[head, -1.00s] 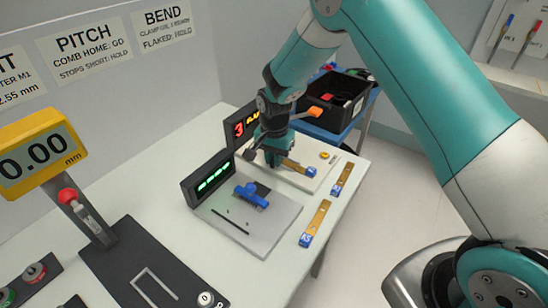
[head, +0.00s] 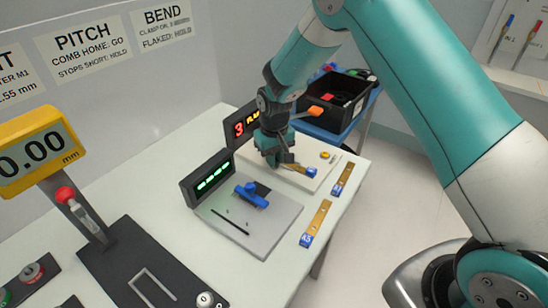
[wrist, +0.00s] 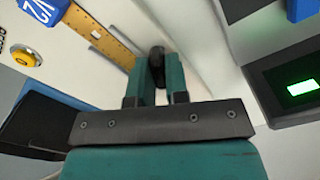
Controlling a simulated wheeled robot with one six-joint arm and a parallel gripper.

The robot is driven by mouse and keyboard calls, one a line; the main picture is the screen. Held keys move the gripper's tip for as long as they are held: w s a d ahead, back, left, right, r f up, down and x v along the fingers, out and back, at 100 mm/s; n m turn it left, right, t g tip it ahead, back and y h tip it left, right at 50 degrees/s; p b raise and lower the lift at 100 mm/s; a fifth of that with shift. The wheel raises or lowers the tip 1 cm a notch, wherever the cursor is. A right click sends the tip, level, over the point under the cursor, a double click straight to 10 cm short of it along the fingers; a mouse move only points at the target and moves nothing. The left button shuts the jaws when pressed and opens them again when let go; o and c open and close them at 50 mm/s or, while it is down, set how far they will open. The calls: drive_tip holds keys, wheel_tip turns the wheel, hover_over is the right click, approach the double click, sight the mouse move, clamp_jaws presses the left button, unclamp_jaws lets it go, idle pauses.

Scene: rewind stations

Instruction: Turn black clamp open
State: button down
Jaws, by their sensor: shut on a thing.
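The black clamp (wrist: 157,56) shows in the wrist view as a dark rounded end between my fingertips. My gripper (wrist: 157,82) is shut on it. In the head view my gripper (head: 279,160) is low over the pale far plate (head: 258,153), and the clamp is mostly hidden by it. A brass strip (wrist: 104,38) with a blue tag (wrist: 45,10) lies on the plate beside the clamp. In the head view the tag (head: 311,172) shows right of my gripper. How far the clamp is turned cannot be told.
A red-lit display (head: 243,124) stands behind my gripper, and a green-lit display (head: 212,180) stands to the left. A grey plate with a blue clamp (head: 250,194) is nearer. Two tagged brass strips (head: 320,215) lie along the right edge. A black bin (head: 335,98) stands behind.

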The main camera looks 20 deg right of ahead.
drive_tip(key=shift+n, duration=2.3)
drive_tip(key=c, duration=1.1)
unclamp_jaws()
drive_tip(key=shift+r, duration=0.15)
wheel_tip(320, 180, up, 17)
drive_tip(key=shift+r+b, duration=0.1)
drive_tip(key=shift+b, duration=0.8)
drive_tip(key=shift+s, duration=0.1)
